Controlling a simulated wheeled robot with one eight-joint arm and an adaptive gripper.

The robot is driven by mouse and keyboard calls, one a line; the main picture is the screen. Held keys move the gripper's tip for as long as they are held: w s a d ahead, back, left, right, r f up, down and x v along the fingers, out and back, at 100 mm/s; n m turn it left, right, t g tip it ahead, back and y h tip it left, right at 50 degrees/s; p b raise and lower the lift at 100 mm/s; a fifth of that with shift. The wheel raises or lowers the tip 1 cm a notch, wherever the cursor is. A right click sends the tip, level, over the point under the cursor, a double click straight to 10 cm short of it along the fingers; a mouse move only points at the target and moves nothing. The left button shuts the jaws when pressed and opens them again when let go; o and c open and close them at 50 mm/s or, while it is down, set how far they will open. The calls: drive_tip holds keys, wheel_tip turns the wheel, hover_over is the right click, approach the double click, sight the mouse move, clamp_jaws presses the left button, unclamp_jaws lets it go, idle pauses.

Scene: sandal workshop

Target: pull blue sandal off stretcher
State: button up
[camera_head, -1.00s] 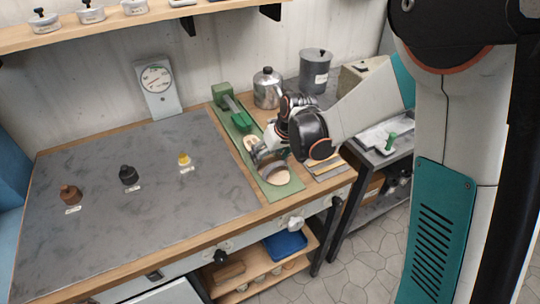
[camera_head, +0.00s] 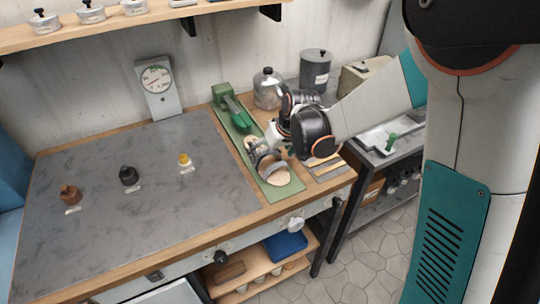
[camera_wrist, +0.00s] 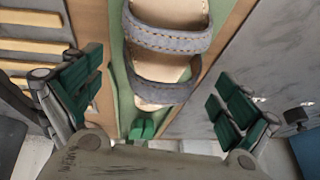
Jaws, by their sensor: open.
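The blue sandal (camera_head: 278,178), with a tan sole and two blue-grey straps, lies on the green stretcher (camera_head: 222,92) at the right end of the bench. In the wrist view the sandal (camera_wrist: 168,68) is upper centre, its straps crossing the sole, with a green stretcher part (camera_wrist: 142,128) below it. My gripper (camera_wrist: 158,98) is open, with one green-padded finger on each side of the sandal and gaps between pads and straps. In the head view my gripper (camera_head: 268,155) is over the sandal and hides part of it.
A metal pot (camera_head: 268,90) and a grey canister (camera_head: 315,70) stand behind the stretcher. A dial gauge (camera_head: 157,85) stands at the back wall.

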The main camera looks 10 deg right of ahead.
drive_tip(key=v, duration=1)
drive_tip(key=shift+s+r, duration=0.2)
drive_tip(key=shift+r, duration=0.15)
drive_tip(key=shift+d, duration=0.1)
drive_tip(key=s+d+r+m+t+h, duration=0.1)
drive_tip(key=s+d+r, duration=0.1)
drive_tip(key=s, duration=0.5)
drive_tip(key=s+d+r+m+t+h, duration=0.1)
drive_tip(key=s+d, duration=0.3)
drive_tip(key=s, duration=0.3)
drive_tip(key=s+d+r+m+t, duration=0.1)
drive_tip(key=s+d+r, duration=0.1)
drive_tip(key=s+d, duration=0.2)
drive_tip(key=s, duration=0.3)
drive_tip(key=shift+s+r+m+h, duration=0.3)
drive_tip(key=shift+s+m+h, duration=0.1)
